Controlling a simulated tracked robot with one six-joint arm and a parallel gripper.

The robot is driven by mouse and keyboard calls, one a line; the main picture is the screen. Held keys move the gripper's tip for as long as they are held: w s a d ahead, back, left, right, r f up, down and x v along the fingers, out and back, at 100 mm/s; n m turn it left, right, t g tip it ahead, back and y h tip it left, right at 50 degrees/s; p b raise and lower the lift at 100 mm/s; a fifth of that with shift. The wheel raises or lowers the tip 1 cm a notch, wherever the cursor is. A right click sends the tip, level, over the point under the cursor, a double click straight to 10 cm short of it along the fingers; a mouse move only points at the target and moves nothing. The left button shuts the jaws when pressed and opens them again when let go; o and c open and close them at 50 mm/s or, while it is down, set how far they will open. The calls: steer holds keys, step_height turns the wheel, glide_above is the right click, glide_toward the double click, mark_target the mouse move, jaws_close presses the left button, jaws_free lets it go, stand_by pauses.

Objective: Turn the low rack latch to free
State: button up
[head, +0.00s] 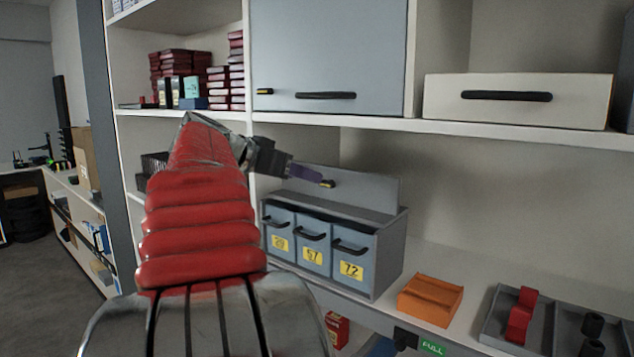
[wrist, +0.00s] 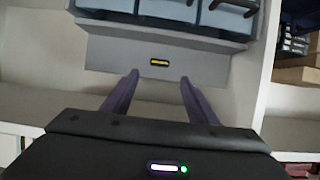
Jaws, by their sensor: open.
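The low rack latch (head: 327,184) is a small black and yellow piece on the grey upright panel of the low rack (head: 360,190), above its drawers. In the wrist view the latch (wrist: 160,62) lies flat across the panel, its long side running left to right. My gripper (head: 314,175) reaches in from the left in the head view, its purple fingers close to the latch. In the wrist view my gripper (wrist: 159,78) is open and empty. The latch appears just past the gap between the fingertips; contact cannot be made out.
Three blue-grey drawers (head: 312,254) with black handles and yellow number labels sit below the panel. A shelf edge (head: 440,132) runs above. A closed cabinet (head: 330,60) has a similar latch (head: 264,91). An orange block (head: 430,299) and grey tray (head: 492,322) stand right.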

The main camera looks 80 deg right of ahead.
mark_target(324, 182)
steer(key=x, duration=0.8)
steer(key=shift+s+d+f, duration=0.1)
steer(key=shift+d+f, duration=0.1)
steer(key=shift+c, duration=0.5)
steer(key=c, duration=1)
